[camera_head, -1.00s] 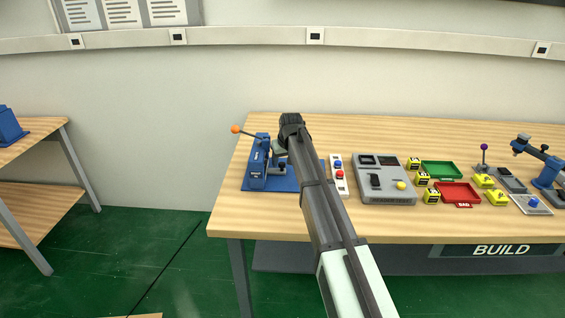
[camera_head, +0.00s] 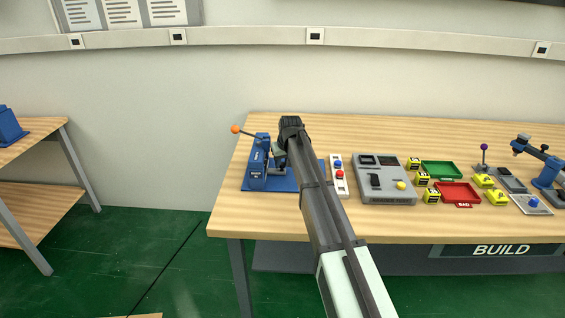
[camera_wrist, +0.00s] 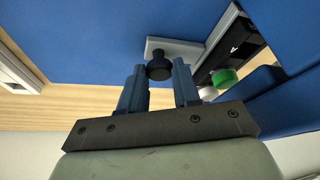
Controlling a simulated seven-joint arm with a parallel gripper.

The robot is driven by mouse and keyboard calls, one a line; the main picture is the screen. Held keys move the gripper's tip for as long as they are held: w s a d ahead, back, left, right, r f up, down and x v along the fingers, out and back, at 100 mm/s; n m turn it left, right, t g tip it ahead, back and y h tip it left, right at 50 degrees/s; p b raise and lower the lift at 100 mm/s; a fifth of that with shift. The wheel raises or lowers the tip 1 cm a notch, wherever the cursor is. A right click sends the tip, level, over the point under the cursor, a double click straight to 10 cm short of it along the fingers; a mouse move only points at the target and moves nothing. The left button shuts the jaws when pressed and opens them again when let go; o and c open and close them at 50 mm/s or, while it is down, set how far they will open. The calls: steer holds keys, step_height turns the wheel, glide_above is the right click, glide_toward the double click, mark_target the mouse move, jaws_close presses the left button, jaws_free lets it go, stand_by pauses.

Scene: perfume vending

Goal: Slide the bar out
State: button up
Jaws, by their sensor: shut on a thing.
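The blue press (camera_head: 258,164) stands on a blue base plate (camera_head: 285,184) at the left end of the table. It has a lever with an orange ball (camera_head: 235,129). My gripper (camera_head: 290,122) is over the right side of this press, seen from above. In the wrist view, my gripper (camera_wrist: 160,82) has its two blue-grey fingers on either side of a round black knob (camera_wrist: 158,66), shut on it. The knob sits on a light grey bar (camera_wrist: 188,52) beside the blue surface. In the head view my arm hides the knob and most of the bar.
A panel with blue and red buttons (camera_head: 339,185) lies just right of my arm. A grey tester (camera_head: 385,190), yellow boxes, a green tray (camera_head: 441,161) and a red tray (camera_head: 472,185) stand further right. A green cap (camera_wrist: 223,77) shows near the fingers.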

jaws_close()
steer(key=d, duration=1.5)
steer(key=shift+d, duration=0.25)
steer(key=o, duration=0.6)
jaws_free()
steer(key=shift+d, duration=0.15)
steer(key=o, duration=0.3)
steer(key=v, duration=1.4)
steer(key=shift+s+f, duration=0.1)
